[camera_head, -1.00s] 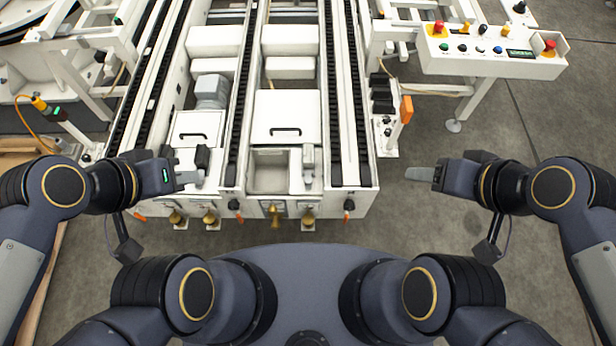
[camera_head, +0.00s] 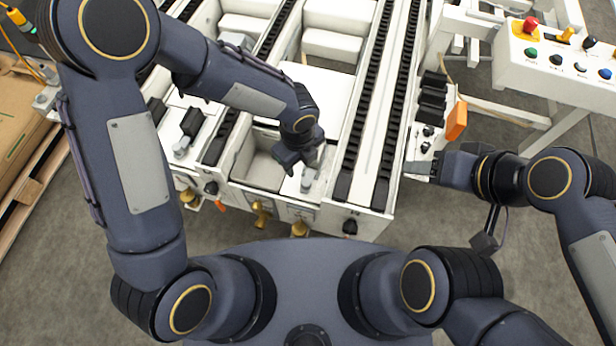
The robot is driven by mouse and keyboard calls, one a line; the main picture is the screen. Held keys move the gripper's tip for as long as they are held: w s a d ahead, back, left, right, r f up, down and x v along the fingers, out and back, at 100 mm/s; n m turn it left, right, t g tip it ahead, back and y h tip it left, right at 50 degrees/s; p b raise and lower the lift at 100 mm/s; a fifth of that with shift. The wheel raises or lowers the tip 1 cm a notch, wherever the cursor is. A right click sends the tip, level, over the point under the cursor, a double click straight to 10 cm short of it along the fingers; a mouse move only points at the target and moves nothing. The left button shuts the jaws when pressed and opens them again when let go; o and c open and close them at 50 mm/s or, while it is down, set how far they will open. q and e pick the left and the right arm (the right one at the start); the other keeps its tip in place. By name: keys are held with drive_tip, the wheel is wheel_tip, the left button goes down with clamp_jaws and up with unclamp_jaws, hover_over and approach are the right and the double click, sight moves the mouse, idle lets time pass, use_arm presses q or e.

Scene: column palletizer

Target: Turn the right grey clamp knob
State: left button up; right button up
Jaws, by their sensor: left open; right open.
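The right grey clamp knob (camera_head: 308,180) stands on the white front plate of the machine, beside an open square recess. Only its lower grey part shows; the rest is hidden by my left gripper (camera_head: 304,166). That gripper points down right over the knob, with its arm reaching in from the upper left. Its fingers are partly hidden, and I cannot tell whether they touch the knob. A second clamp (camera_head: 186,136) with a black handle stands further left. My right gripper (camera_head: 420,168) is open and empty, beside the machine's right side.
Dark conveyor rails (camera_head: 366,100) run away from me on the machine. A white control panel (camera_head: 560,65) with coloured buttons stands at the upper right. An orange part (camera_head: 457,121) is close to my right gripper. Brass fittings (camera_head: 261,214) stick out at the machine's front.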

sight(306, 182)
use_arm(q)
drive_tip(key=f, duration=0.1)
drive_tip(key=d+f, duration=0.1)
drive_tip(key=m, duration=0.1)
drive_tip(key=shift+s+d+f, duration=0.1)
drive_tip(key=shift+d+f, duration=0.15)
drive_tip(key=shift+f, duration=0.15)
wheel_tip(306, 182, down, 8)
drive_tip(key=shift+r+b, duration=0.25)
drive_tip(key=shift+b, duration=0.85)
drive_tip(key=shift+c, duration=0.5)
drive_tip(key=c, duration=0.9)
